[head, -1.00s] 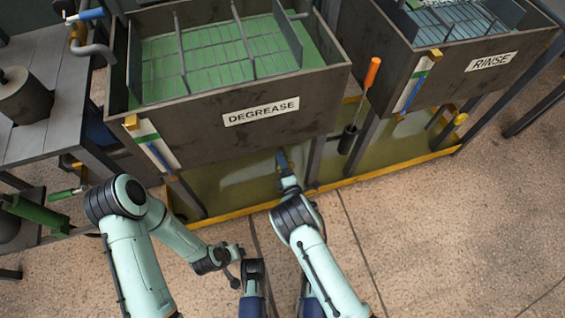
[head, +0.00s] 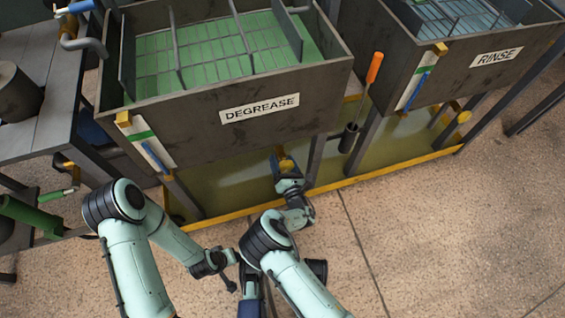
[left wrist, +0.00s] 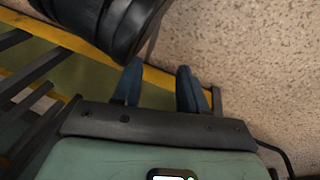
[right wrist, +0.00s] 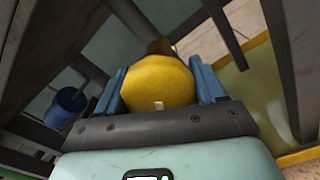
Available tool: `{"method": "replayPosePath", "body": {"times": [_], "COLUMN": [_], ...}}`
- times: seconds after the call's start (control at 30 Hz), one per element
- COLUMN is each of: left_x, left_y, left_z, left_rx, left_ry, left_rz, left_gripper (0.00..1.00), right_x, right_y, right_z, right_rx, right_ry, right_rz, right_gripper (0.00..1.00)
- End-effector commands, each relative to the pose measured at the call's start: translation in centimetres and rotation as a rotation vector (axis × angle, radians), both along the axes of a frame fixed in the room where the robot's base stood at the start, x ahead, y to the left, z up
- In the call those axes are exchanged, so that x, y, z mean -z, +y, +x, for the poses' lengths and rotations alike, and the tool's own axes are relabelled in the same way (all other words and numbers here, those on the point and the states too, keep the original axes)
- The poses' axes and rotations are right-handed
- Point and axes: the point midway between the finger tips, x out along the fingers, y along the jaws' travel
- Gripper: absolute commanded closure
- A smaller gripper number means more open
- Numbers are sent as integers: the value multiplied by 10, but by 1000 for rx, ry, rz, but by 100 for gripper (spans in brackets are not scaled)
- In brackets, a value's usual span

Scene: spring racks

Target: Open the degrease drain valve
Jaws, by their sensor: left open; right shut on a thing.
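The degrease tank (head: 200,140) is a dark metal tub with green liquid and a white label reading DEGREASE (head: 260,107). Under it is a yellow valve handle (right wrist: 158,82), large in the right wrist view, on a brownish pipe. It also shows small in the head view (head: 286,164). My right gripper (head: 283,168) has its blue fingers on both sides of this yellow handle, shut on it. My left gripper (left wrist: 156,85) is open and empty, its blue fingers apart above the floor and the yellow tray edge.
The rinse tank (head: 470,65) stands to the right, with its own yellow valve handle (head: 463,117) below. An orange-handled tool (head: 374,70) stands in a black holder between the tanks. A yellow-edged drip tray (head: 350,180) lies under both. Tank legs flank my right gripper.

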Motion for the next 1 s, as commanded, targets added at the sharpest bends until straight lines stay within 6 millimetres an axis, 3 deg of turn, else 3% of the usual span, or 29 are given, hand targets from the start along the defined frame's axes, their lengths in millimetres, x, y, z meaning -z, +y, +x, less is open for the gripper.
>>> {"method": "replayPosePath", "body": {"times": [0.4,1.0], "left_x": [17,20], "left_y": [2,3], "left_z": [-19,-23], "left_rx": [-4,-4], "left_ry": [65,78], "left_rz": [-4,-5], "left_gripper": [57,57], "right_x": [1,1], "right_y": [-3,-4], "right_z": [0,0], "right_rx": [3,3], "right_ry": [-73,-87], "right_rz": [-226,-273], "right_gripper": [61,61]}}
